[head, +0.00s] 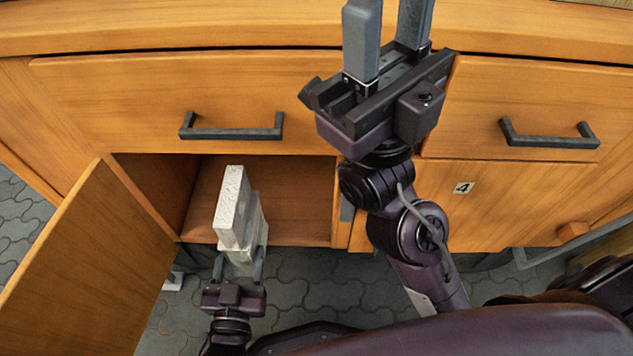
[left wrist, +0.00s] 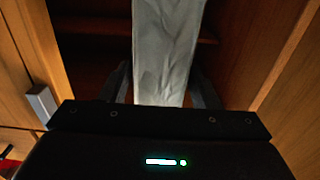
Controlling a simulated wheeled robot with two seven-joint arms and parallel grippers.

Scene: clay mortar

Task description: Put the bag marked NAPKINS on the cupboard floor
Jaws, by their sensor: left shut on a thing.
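The pale whitish bag (head: 233,208) is held upright by my left gripper (head: 240,265) at the open cupboard's mouth. No NAPKINS marking can be read on it. In the left wrist view, the bag (left wrist: 166,50) stands between the fingers of my left gripper (left wrist: 162,88), with the dark cupboard inside beyond. The cupboard floor (head: 298,218) shows to the right of the bag, and the bag hides part of it. My right gripper (head: 389,20) is raised before the drawers, its two fingers apart and nothing between them.
The open cupboard door (head: 85,265) swings out at the left. A drawer with a dark handle (head: 232,132) is shut above the opening. A shut door marked 4 (head: 490,200) is to the right. The visible cupboard floor beside the bag looks clear.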

